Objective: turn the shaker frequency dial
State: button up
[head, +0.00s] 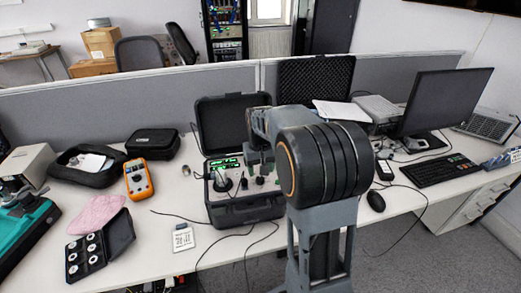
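The shaker sits in an open black case (245,208) in the middle of the desk, its lid up at the back. I cannot tell which knob is the frequency dial. My gripper (261,172) points down over the right part of the panel, close to the knobs. My arm hides the case's right side. The fingers are too small to tell whether they touch a knob or are open.
An orange multimeter (138,179), a black pouch (153,143) and an open black box of discs (98,247) lie to the left. A small white card (183,238) and loose cables lie in front. A monitor (445,102), keyboard (440,169) and mouse (376,201) are at the right.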

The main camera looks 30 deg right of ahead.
aim_at(260, 180)
notch_tip(260, 180, up, 10)
jog(key=shift+f, duration=0.2)
jog(key=shift+w, duration=0.1)
dwell(0.5)
jog(key=s+a+f+n+t+p, duration=0.1)
jog(key=s+a, duration=0.3)
jog(key=s, duration=0.4)
jog(key=s+a+f+n+t+p, duration=0.1)
jog(key=s+a+f+t, duration=0.1)
jog(key=s+a, duration=0.3)
jog(key=s+f, duration=0.1)
jog(key=s, duration=0.2)
jog(key=shift+s+a+f+t, duration=0.15)
jog(key=shift+s+a+t, duration=0.05)
jog(key=shift+a+t, duration=0.1)
